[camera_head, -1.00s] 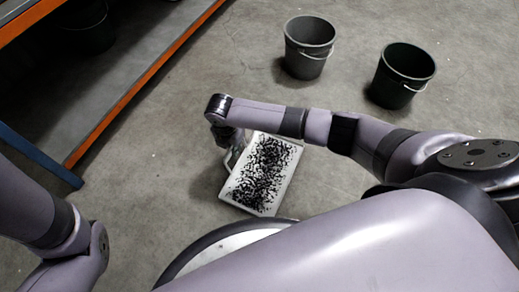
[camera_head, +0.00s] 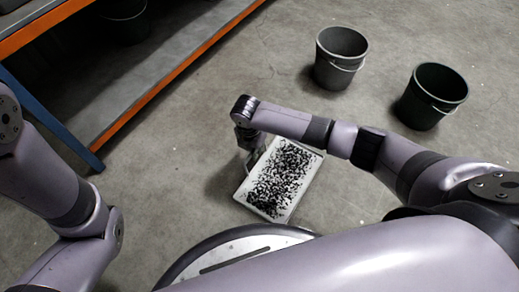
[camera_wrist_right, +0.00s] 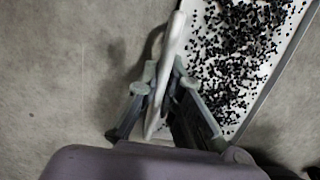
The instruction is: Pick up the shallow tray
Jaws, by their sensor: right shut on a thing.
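The shallow tray (camera_head: 238,194) is white, with many small black pieces spread over its bottom. It is in the middle of the head view, in front of my base. My right gripper (camera_head: 253,152) is at the tray's left side, partly hidden under my wrist. In the right wrist view the right gripper (camera_wrist_right: 158,108) is shut on the tray's white handle (camera_wrist_right: 172,50), with one finger on each side. The tray fills the upper right of that view (camera_wrist_right: 283,72). Whether the tray touches the floor is hard to tell. My left gripper is out of view; only the left arm shows.
A grey bucket (camera_head: 341,58) and a dark green bucket (camera_head: 432,95) stand on the concrete floor at the upper right. An orange-edged shelf (camera_head: 150,95) with a blue post (camera_head: 50,120) runs along the upper left. The floor between shelf and buckets is clear.

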